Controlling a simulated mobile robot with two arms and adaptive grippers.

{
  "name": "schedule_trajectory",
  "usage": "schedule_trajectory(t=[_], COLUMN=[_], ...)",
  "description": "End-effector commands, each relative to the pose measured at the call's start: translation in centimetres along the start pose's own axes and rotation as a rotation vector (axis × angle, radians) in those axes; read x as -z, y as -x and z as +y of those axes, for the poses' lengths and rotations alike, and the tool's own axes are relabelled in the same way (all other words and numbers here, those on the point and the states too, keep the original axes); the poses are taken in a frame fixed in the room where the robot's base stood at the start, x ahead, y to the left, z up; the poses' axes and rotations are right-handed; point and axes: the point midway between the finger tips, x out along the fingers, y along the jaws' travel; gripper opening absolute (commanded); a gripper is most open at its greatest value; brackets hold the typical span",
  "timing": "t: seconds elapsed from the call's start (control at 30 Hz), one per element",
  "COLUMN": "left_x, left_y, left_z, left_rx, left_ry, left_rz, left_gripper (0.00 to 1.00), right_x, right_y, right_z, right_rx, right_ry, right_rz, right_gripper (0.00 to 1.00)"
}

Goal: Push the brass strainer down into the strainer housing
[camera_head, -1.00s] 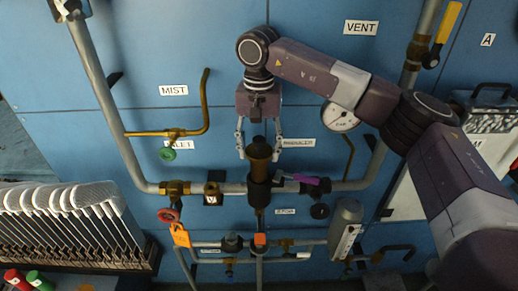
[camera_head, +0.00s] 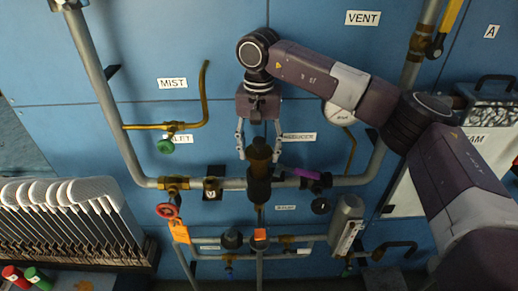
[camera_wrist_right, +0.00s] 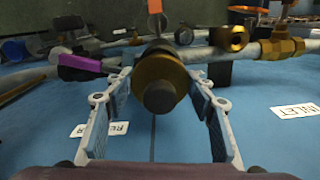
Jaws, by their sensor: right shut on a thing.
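The brass strainer (camera_head: 259,156) stands upright at the mouth of the dark strainer housing (camera_head: 259,188) on the grey pipe. It looks dark in the head view; how deep it sits is hard to tell. In the right wrist view the strainer shows as a round brass body (camera_wrist_right: 160,72) with a dark round end, between the two fingers. My right gripper (camera_head: 259,152) reaches down from above, its fingers on either side of the strainer, shut on it. My left gripper is in neither current view.
The grey pipe (camera_head: 235,184) runs left and right of the housing, with a brass fitting (camera_head: 173,184) and a purple-handled valve (camera_head: 305,173). An orange tag (camera_head: 180,231) hangs at the left. A rack of pale curved pieces (camera_head: 60,190) stands at far left.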

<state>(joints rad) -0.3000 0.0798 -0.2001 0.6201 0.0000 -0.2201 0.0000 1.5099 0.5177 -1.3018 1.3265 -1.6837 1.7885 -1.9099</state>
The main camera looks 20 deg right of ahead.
Motion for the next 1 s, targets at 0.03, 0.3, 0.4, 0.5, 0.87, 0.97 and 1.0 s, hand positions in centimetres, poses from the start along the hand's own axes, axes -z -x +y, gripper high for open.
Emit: schedule_trajectory(t=[0.03,0.3,0.4,0.5,0.87,0.97,1.0], left_x=[0.0,-0.1,-0.1,-0.1,-0.1,-0.1,-0.1], left_y=[-0.2,-0.6,-0.8,-0.9,-1.5,-1.7,-1.8], left_z=[0.0,0.0,0.0,0.0,0.0,0.0,0.0], left_rx=[0.0,0.0,0.0,0.0,0.0,0.0,0.0], left_ry=[0.0,0.0,0.0,0.0,0.0,0.0,0.0], left_rz=[0.0,0.0,0.0,0.0,0.0,0.0,0.0], left_gripper=[0.62,0.62,0.62,0.62,0.62,0.62,0.62], right_x=[0.0,0.0,0.0,0.0,0.0,0.0,0.0], right_y=[-0.2,-0.9,-1.1,-1.4,-2.3,-2.5,-2.6], right_z=[0.0,0.0,0.0,0.0,0.0,0.0,0.0], right_rx=[0.001,0.0,0.0,0.0,0.0,0.0,0.0], right_ry=[0.0,0.0,0.0,0.0,0.0,0.0,0.0], right_rz=[0.001,0.001,0.001,0.001,0.001,0.0,0.001], right_gripper=[0.16,0.16,0.16,0.16,0.16,0.16,0.16])
